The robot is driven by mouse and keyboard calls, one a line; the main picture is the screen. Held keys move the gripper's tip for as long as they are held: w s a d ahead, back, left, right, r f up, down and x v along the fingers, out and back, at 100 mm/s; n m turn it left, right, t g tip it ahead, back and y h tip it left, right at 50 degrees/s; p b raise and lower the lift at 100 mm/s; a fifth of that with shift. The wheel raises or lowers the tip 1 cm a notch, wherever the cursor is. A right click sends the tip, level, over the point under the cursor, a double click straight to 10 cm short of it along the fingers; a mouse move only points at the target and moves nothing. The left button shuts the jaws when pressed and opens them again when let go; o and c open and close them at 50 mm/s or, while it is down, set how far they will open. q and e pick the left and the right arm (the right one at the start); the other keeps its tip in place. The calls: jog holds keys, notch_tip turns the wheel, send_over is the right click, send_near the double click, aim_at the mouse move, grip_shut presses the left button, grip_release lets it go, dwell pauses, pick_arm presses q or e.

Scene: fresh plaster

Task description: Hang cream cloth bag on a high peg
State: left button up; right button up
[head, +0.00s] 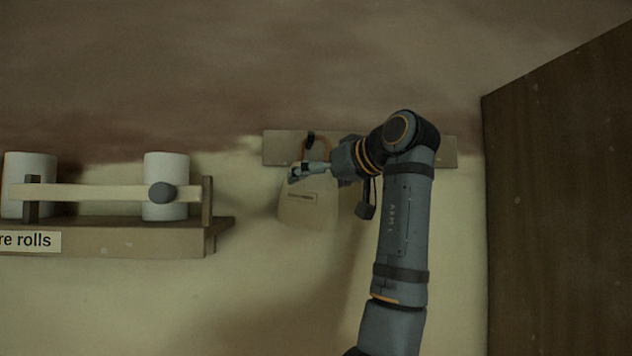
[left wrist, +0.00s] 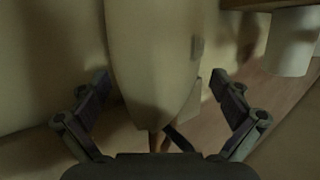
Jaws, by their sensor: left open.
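The cream cloth bag (head: 308,208) hangs against the wall in the head view, with a small dark label on its front. Its brown strap (head: 303,148) rises to a dark peg (head: 311,138) on a pale wooden peg board (head: 280,148) and appears looped over it. My left gripper (head: 296,173) is in front of the bag's top, just below the peg. In the left wrist view its fingers (left wrist: 162,88) are spread wide, with the bag (left wrist: 155,50) between them and gaps on both sides. My arm hides the middle of the board. My right gripper is not in view.
A wooden shelf (head: 130,242) on the left holds white rolls (head: 166,168) behind a front bar; its label ends in "re rolls". A dark wooden panel (head: 560,210) stands at the right. The wall below the bag is clear.

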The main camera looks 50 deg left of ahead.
pick_arm(q)
jog(key=v, duration=1.2)
jog(key=shift+s+a+r, duration=0.1)
